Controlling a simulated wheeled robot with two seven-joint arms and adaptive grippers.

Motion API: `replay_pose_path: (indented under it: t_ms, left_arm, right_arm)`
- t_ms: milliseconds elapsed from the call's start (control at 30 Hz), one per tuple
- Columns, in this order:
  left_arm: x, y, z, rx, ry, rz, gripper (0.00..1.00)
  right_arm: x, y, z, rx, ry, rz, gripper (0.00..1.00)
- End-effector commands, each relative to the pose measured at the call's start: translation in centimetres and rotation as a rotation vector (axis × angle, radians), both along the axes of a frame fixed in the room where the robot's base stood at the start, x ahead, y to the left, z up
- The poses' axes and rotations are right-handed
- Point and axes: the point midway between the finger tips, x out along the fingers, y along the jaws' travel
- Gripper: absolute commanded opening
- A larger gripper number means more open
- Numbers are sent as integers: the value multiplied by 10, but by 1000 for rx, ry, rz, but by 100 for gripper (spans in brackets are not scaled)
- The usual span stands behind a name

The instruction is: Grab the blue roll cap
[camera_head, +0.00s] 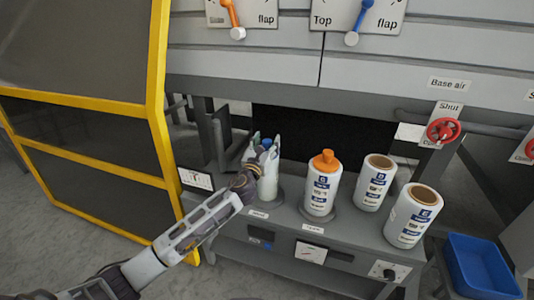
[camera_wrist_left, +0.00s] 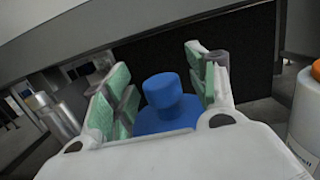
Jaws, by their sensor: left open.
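The blue roll cap (camera_wrist_left: 163,100) stands between the open fingers of my left gripper (camera_wrist_left: 158,92) in the left wrist view. A gap shows on its right, and its lower part is hidden by the gripper body. In the head view, the blue cap (camera_head: 267,143) shows as a small patch between the fingertips of my left gripper (camera_head: 264,146). The gripper hides most of what is beneath the cap. My right gripper is not in view.
A roll with an orange cap (camera_head: 322,185) stands just right of my left gripper. Two uncapped rolls (camera_head: 375,182) (camera_head: 412,217) stand farther right on the grey machine shelf (camera_head: 345,232). A blue bin (camera_head: 483,266) is at lower right. A yellow-framed guard (camera_head: 158,100) is at left.

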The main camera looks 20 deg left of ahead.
Motion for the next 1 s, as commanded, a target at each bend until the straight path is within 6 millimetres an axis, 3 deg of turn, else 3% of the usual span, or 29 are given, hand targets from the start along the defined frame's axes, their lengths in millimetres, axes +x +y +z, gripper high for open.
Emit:
replay_pose_path:
  t_ms: [567,1000]
  left_arm:
    - [4,0,1,0,0,0,58]
    - [4,0,1,0,-1,0,4]
  right_arm:
    - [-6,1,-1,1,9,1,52]
    - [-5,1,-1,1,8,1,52]
